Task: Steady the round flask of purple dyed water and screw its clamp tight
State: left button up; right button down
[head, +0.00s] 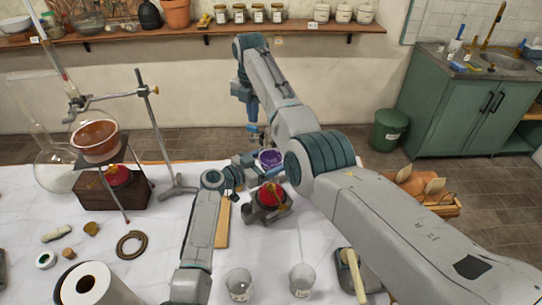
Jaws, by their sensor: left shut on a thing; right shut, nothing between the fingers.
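The round flask of purple dyed water (270,157) is near the back edge of the white table, partly hidden by my arms. My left gripper (250,167) reaches it from the left and is shut on it; the fingertips are small and partly covered. My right arm arches over from the right, and its gripper (256,138) points down just behind and left of the flask. It is shut and empty. The flask's clamp and its screw are too small and crowded by the grippers to make out clearly.
A red-topped burner (270,196) stands in front of the flask. At left are a stand (155,125), a copper bowl (95,138) and a large glass flask (57,170). Two glass beakers (239,284) stand at the front. A wooden board (222,225) lies beside my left arm.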

jog(key=shift+s, duration=0.6)
dwell(1.1)
jog(key=shift+s+d, duration=0.4)
jog(key=shift+d, duration=0.3)
dwell(0.5)
jog(key=shift+d, duration=0.1)
notch_tip(320, 180, up, 6)
jog(key=shift+w+d, duration=0.2)
jog(key=shift+w, duration=0.05)
dwell(0.6)
